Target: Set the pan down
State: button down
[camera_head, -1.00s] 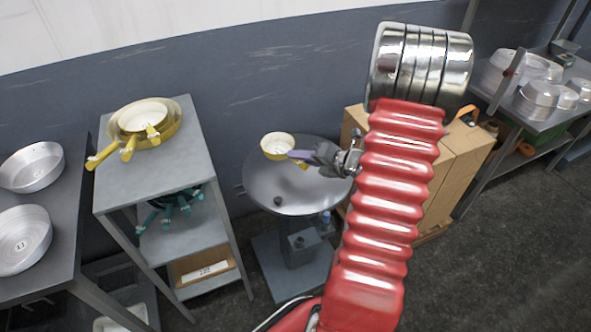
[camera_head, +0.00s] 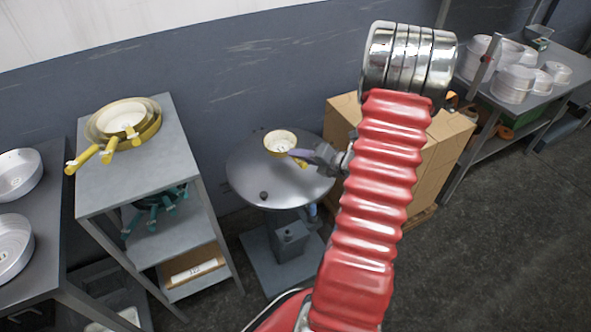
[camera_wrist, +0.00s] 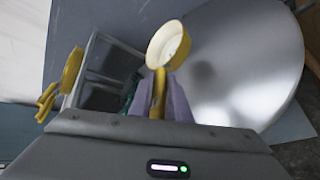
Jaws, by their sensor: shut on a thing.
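A small yellow pan (camera_head: 281,142) with a cream inside is held over the round grey table (camera_head: 262,181). My gripper (camera_head: 300,154) is shut on its yellow handle. In the wrist view the pan (camera_wrist: 167,45) extends out beyond the purple fingers of my gripper (camera_wrist: 160,98), with the handle between them. The round table (camera_wrist: 250,60) lies below and to the right there, with a dark soft shadow on its top. The pan looks raised above the table, but the exact gap is hard to tell.
A grey shelf stand (camera_head: 175,160) at left carries a stack of yellow pans (camera_head: 122,122). A small dark knob (camera_head: 263,195) is on the round table's near side. Cardboard boxes (camera_head: 440,150) stand right of it. Most of the round top is bare.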

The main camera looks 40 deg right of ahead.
jog(key=shift+f, duration=1.05)
jog(key=shift+f, duration=1.95)
jog(key=c, duration=1.7)
grip_release()
jog(key=shift+o, duration=0.2)
